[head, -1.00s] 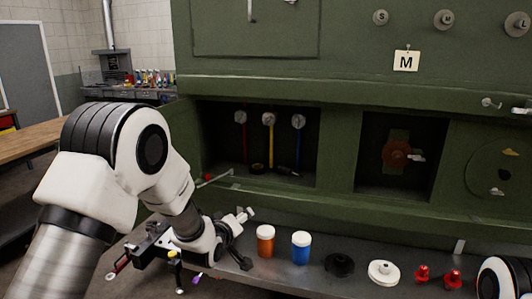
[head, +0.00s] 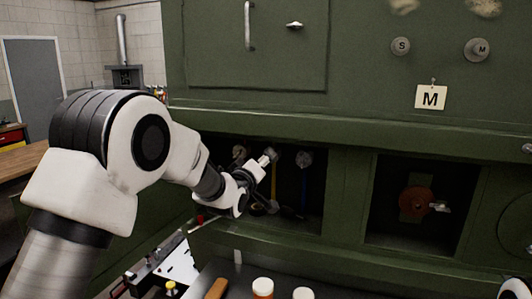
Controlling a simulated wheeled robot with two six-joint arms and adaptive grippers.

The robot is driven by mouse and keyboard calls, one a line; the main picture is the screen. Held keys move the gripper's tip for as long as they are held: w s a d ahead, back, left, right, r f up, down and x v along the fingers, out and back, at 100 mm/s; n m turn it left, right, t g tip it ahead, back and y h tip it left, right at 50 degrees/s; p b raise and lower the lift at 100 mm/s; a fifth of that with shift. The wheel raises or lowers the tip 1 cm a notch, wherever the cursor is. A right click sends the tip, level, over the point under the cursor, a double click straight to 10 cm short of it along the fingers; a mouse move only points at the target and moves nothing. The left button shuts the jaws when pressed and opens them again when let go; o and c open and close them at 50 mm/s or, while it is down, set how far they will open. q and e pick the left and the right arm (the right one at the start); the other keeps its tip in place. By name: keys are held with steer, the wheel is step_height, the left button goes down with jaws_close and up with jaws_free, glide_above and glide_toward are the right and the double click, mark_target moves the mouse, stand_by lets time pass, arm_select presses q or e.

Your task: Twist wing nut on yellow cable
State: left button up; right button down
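Three hanging cables show in the left recess of the green panel, each with a pale round fitting at its top. The yellow cable (head: 274,182) is the middle one. Its upper end and wing nut are largely hidden behind my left gripper (head: 268,181). That gripper is in front of the recess, with its fingers spread apart above and below, and it looks open. I cannot tell whether it touches the cable or nut. The blue cable (head: 304,184) hangs to the right under its fitting (head: 304,159). The left fitting (head: 239,152) is partly covered.
A right recess holds a rust-coloured disc (head: 416,201) with a pale handle. A card marked M (head: 431,97) hangs above. An orange bottle (head: 263,288) and a white-capped bottle (head: 303,293) stand on the shelf below. The recess edges surround the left gripper closely.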

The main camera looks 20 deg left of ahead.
arm_select(q)
steer(key=w, duration=0.2)
steer(key=w+f+p, duration=0.1)
steer(key=w, duration=0.2)
steer(key=shift+w+d+f, duration=0.1)
steer(key=shift+f, duration=0.1)
steer(key=shift+s+r, duration=0.2)
steer(key=shift+s, duration=0.15)
steer(key=c, duration=0.3)
steer(key=shift+s+r, duration=0.15)
steer(key=shift+s, duration=0.05)
steer(key=c, duration=0.6)
steer(key=shift+c, duration=1.3)
arm_select(e)
steer(key=shift+w+r, duration=0.3)
steer(key=shift+r, duration=0.4)
steer(key=shift+f, duration=0.2)
